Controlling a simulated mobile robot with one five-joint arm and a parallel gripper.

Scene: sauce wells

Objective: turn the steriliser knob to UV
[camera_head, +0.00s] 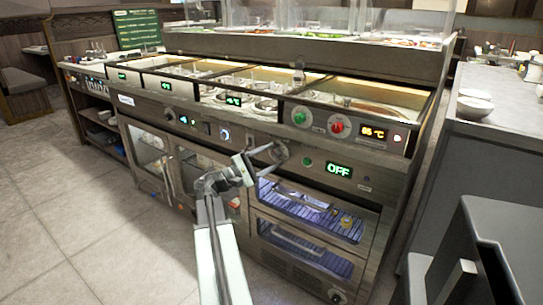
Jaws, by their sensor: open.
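The steriliser (365,222) is the right-hand cabinet of the counter, with two glass-fronted compartments lit blue. Its green display (339,169) reads OFF. A grey round knob (280,152) sits on the panel left of the display, with a small green light (307,161) between them. My gripper (268,161) is open, its two fingers spread just in front of and to the left of the knob. Whether the fingers touch the knob cannot be told. The knob's pointer and any UV mark are too small to read.
Above are a green knob (300,116), a red knob (338,126) and an orange temperature display (374,132). Sauce wells (250,90) line the counter top. A grey counter (500,125) with white bowls stands at right. The tiled floor (90,225) at left is clear.

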